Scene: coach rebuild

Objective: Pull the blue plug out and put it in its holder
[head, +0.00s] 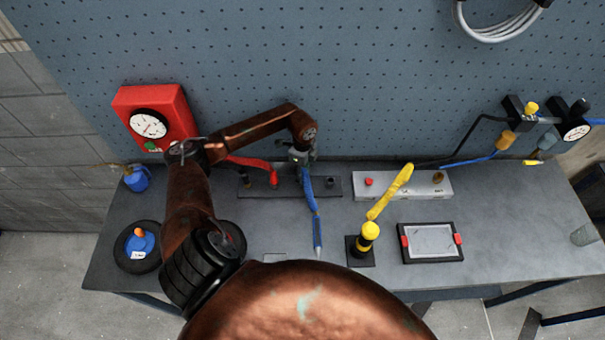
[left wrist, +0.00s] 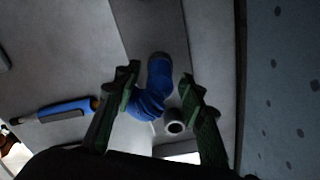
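The blue plug (left wrist: 158,75) stands at the dark strip (head: 345,187) at the back of the bench. In the head view its blue cable (head: 311,195) hangs forward from beneath my left gripper (head: 302,165), which hides the plug's top. In the left wrist view my left gripper (left wrist: 160,88) is open, with its two green fingers on either side of the blue plug. A gap shows on the right finger's side; contact at the left finger is unclear. A round hollow grey fitting (left wrist: 175,124) is close beside the plug. My right gripper is not in view.
A red plug (head: 273,178) stands left on the strip.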

